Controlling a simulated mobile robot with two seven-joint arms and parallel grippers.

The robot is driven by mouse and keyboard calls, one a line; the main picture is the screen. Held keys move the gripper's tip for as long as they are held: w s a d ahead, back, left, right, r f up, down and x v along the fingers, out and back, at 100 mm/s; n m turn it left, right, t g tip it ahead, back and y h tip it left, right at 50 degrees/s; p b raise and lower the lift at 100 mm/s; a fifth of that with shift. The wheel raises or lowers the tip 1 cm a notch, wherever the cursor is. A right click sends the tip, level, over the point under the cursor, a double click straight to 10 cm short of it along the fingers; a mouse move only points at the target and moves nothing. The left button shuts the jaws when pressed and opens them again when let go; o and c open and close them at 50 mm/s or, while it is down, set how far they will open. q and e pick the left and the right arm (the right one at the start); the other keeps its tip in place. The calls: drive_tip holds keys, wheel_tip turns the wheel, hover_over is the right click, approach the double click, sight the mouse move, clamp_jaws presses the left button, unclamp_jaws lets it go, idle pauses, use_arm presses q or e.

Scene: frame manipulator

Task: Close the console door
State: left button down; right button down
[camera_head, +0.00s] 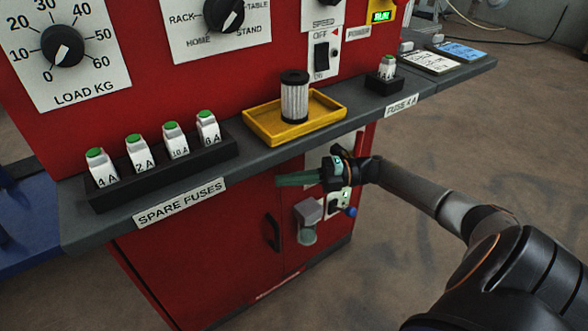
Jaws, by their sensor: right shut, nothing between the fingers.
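The console (130,55) is a red cabinet with a grey shelf ledge. Its red door (200,255) is below the ledge, with a black handle (271,232) near its right edge. The door looks about flush with the front; I cannot tell whether a small gap remains. My right gripper (284,180) is shut and empty, with green fingers pointing left under the ledge, above and slightly right of the handle. The fingers are close to the red front; whether they touch it cannot be told. My left gripper is out of view.
The ledge (255,155) juts out above my right gripper. It bears a black holder (165,172) of spare fuses and a yellow tray (262,127) with a filter cylinder (294,98). A grey fixture (307,212) is below the gripper. Floor (480,130) at right is clear.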

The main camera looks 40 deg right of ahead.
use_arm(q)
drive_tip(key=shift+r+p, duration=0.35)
use_arm(e)
drive_tip(key=v, duration=1.2)
drive_tip(key=shift+d, duration=0.25)
